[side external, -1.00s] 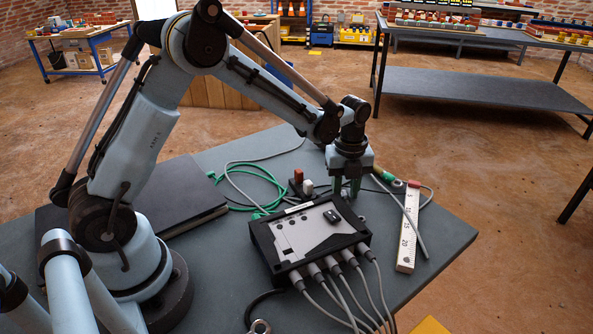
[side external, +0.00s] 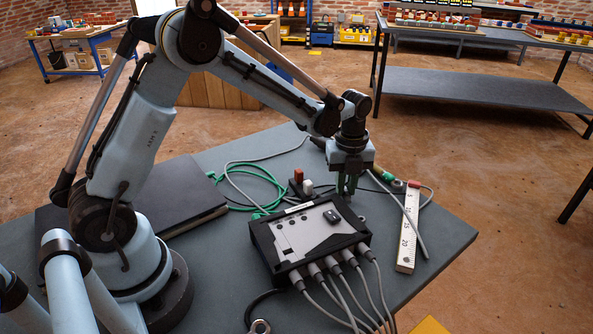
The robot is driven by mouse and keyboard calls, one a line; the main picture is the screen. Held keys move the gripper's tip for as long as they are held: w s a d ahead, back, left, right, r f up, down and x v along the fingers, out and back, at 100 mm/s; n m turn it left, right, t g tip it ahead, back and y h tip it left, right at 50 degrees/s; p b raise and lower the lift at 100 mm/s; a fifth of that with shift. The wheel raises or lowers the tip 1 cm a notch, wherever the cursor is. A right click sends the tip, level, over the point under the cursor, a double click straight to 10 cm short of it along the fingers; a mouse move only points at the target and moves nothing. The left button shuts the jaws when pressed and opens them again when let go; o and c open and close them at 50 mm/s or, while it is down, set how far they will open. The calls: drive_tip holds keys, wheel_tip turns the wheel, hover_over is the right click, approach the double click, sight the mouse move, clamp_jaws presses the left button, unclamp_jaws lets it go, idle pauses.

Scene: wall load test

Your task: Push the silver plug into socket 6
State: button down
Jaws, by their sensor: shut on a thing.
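My gripper (side external: 347,193) points down at the far right edge of the black box with a grey top panel (side external: 310,235). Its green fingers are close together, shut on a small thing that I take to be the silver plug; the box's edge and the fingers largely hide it. Several grey plugs (side external: 314,270) with grey cables sit in the near side of the box. I cannot make out socket numbers, so I cannot tell which is socket 6.
A white ruler (side external: 408,228) and a grey rod (side external: 402,218) lie right of the box. A green cable (side external: 262,172) coils to the left, near a dark flat slab (side external: 130,208). Grey cables (side external: 372,300) trail over the table's front.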

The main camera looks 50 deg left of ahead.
sight(345, 189)
drive_tip(key=shift+r, duration=2.45)
drive_tip(key=s+a+r+n, duration=0.1)
drive_tip(key=s+a+n, duration=0.1)
drive_tip(key=s, duration=0.4)
drive_tip(key=s+a+r+n, duration=0.1)
drive_tip(key=s+a+n, duration=0.15)
drive_tip(key=s, duration=0.45)
drive_tip(key=shift+m, duration=0.25)
drive_tip(key=shift+s+a+f, duration=0.1)
drive_tip(key=shift+s+f, duration=0.1)
drive_tip(key=shift+f, duration=1.3)
drive_tip(key=shift+s+a+f, duration=0.1)
drive_tip(key=shift+s+f, duration=0.1)
drive_tip(key=shift+f, duration=1.3)
drive_tip(key=shift+d+f, duration=0.1)
drive_tip(key=shift+d, duration=0.35)
